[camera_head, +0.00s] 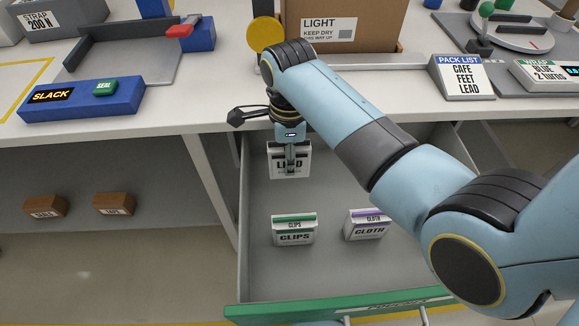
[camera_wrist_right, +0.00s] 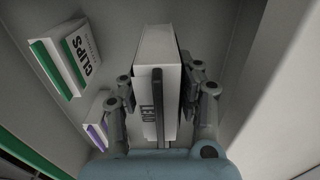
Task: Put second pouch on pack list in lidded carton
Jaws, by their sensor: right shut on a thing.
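My right gripper (camera_head: 290,168) is shut on a white pouch (camera_head: 275,159) at the back of the open drawer. The finger covers the middle of its label; the letters beside it look like L and D. In the right wrist view the pouch (camera_wrist_right: 158,45) stands between both fingers; I cannot tell whether it touches the drawer floor. The pack list (camera_head: 464,77) on the worktop reads CAFE, FEET, LEAD. A brown carton (camera_head: 385,22) labelled LIGHT stands at the back; its top is out of view. My left gripper is not in view.
The drawer (camera_head: 262,255) also holds a CLIPS pouch (camera_head: 293,236) and a CLOTH pouch (camera_head: 366,229), with bare floor around them. A blue SLACK block (camera_head: 80,100) and a WRAP sign (camera_head: 545,76) stand on the worktop. Brown blocks (camera_head: 114,203) sit on the lower shelf at left.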

